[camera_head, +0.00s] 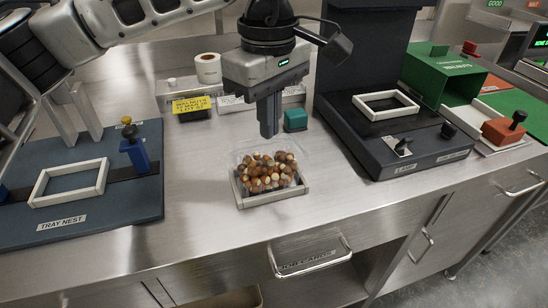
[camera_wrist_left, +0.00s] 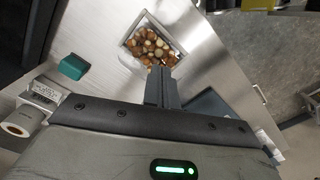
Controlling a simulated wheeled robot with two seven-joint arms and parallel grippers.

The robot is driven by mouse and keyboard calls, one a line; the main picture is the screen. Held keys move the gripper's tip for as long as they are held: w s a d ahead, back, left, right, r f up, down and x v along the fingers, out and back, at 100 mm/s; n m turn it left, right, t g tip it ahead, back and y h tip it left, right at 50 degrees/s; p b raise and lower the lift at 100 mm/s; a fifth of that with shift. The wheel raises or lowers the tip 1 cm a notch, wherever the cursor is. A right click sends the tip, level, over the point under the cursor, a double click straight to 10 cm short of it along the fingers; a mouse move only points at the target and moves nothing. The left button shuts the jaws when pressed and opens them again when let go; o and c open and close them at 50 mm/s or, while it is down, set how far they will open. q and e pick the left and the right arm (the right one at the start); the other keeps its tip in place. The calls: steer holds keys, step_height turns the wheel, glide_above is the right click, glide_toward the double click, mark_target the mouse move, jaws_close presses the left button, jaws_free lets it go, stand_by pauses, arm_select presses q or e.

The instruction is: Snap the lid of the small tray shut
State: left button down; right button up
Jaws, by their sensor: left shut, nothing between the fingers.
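The small tray (camera_head: 283,195) stands on the steel bench in the middle, filled with brown and cream nuts (camera_head: 265,176). Its clear lid (camera_head: 243,150) shows only faintly around and behind the nuts; I cannot tell how far it is closed. My left gripper (camera_head: 269,134) points down just above the tray's back edge, fingers shut and empty. In the left wrist view the nuts (camera_wrist_left: 151,46) lie just beyond the shut fingertips (camera_wrist_left: 160,70); whether they touch the lid is unclear. My right gripper is not in view.
A teal block (camera_head: 296,120) stands behind the tray to the right. A dark machine with a white frame (camera_head: 385,105) stands at the right. The tray nest (camera_head: 120,215) with a white frame lies at the left. Bench in front of the tray is clear.

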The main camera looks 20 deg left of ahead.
mark_target(267, 151)
arm_select(q)
steer(key=shift+f, duration=0.2)
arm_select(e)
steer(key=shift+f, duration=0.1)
arm_select(q)
steer(key=shift+f+b, duration=0.15)
steer(key=shift+b, duration=0.15)
steer(key=shift+f, duration=0.2)
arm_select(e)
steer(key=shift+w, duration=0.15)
arm_select(q)
steer(key=shift+f+b, duration=0.2)
steer(key=shift+b, duration=0.1)
steer(key=shift+f, duration=0.1)
steer(key=shift+f+b, duration=0.4)
steer(key=shift+b, duration=0.05)
steer(key=shift+f, duration=0.1)
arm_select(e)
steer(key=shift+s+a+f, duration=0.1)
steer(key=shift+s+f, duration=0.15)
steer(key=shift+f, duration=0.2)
